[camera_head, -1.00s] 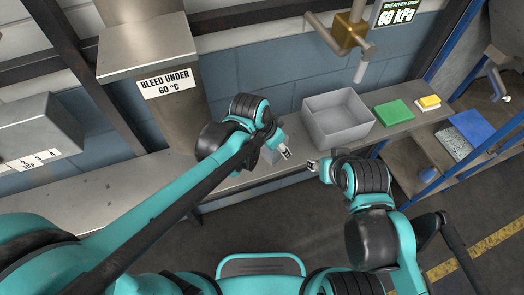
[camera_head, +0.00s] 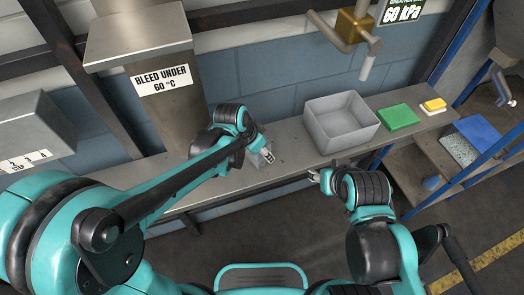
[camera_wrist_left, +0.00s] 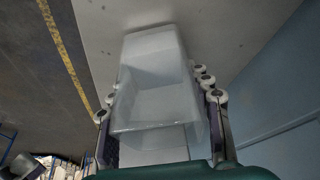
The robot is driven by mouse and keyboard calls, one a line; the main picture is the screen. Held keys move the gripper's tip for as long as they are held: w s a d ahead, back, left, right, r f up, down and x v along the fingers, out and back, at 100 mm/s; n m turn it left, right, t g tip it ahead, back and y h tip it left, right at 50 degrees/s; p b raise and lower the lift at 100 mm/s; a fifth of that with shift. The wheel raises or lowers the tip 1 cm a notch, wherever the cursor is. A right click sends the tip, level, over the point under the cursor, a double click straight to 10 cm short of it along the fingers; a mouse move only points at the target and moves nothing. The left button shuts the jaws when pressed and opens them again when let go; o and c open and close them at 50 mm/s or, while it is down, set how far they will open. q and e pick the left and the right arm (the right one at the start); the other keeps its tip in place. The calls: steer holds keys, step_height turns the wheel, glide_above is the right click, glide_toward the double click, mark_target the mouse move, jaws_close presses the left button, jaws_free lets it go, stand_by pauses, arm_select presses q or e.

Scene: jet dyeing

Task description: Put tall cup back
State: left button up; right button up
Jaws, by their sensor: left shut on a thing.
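The tall cup (camera_wrist_left: 155,100) is a pale, see-through, square-sided vessel in the left wrist view. It sits between the two fingers of my left gripper (camera_wrist_left: 160,88), which is shut on it. In the head view the left gripper (camera_head: 266,157) is over the steel bench, left of the grey basin. There the cup (camera_head: 257,161) shows only as a small pale patch, mostly hidden by the gripper; I cannot tell whether it touches the bench. My right gripper (camera_head: 315,175) is at the bench's front edge, below the basin, too small to tell its jaw state.
The grey basin (camera_head: 341,140) stands on the steel bench (camera_head: 290,163). A green block (camera_head: 398,117) and a yellow-and-white block (camera_head: 433,105) lie to its right. A brass-bodied tap (camera_head: 354,25) hangs above. A lower blue-framed shelf (camera_head: 415,170) stands at right.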

arm_select(q)
steer(key=shift+f, duration=0.15)
steer(key=o, duration=1.3)
steer(key=shift+r, duration=0.2)
steer(key=p+v, duration=0.4)
steer(key=v, duration=0.8)
steer(key=shift+p, duration=0.3)
steer(key=shift+f, duration=0.1)
